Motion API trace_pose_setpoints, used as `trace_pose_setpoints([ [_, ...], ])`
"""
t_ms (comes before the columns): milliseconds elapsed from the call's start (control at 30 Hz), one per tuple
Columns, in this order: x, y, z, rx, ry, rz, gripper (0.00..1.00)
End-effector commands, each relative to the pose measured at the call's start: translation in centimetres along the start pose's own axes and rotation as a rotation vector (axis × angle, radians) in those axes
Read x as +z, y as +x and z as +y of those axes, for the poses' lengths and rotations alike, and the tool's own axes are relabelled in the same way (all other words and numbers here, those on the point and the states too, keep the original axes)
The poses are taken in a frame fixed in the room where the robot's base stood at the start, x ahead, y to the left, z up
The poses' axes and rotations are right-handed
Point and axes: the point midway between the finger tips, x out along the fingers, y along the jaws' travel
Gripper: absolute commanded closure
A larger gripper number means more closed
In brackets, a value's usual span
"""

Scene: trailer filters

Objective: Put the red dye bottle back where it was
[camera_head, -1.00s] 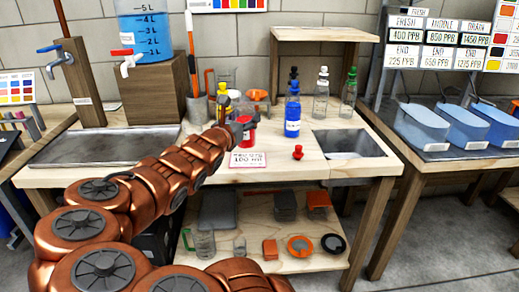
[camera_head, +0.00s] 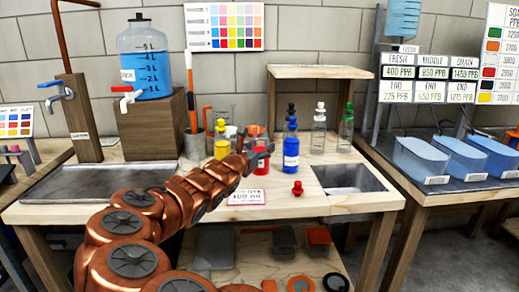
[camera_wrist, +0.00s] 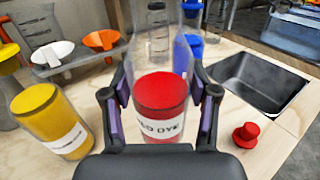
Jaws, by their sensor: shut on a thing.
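The red dye bottle (camera_head: 262,160) is a clear bottle with red liquid and a white label. It stands upright between the fingers of my gripper (camera_head: 251,152), left of the blue bottle (camera_head: 291,150). In the wrist view my gripper (camera_wrist: 160,92) is shut around the red dye bottle (camera_wrist: 162,92), one finger on each side. Its open neck points away from the camera. I cannot tell whether its base touches the bench. A red stopper (camera_head: 297,188) lies loose on the bench, and it also shows in the wrist view (camera_wrist: 246,133).
A yellow bottle (camera_head: 221,142) stands close on the left. Clear bottles with white (camera_head: 319,128) and green (camera_head: 346,128) stoppers stand behind to the right. A sink (camera_head: 346,178) is set into the right of the bench. A printed card (camera_head: 247,197) lies at the front edge.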

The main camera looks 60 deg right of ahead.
Motion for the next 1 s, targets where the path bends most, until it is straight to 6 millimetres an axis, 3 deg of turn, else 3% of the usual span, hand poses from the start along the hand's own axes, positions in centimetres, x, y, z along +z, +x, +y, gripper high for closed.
trace_pose_setpoints([
  [400, -0.6, 5.3, 2.9, 0.002, 0.003, 0.003, 0.92],
  [800, -0.9, 7.0, 3.7, 0.001, 0.001, 0.005, 0.92],
  [1000, -3.8, 6.9, 3.8, 0.002, -0.004, 0.002, 0.92],
])
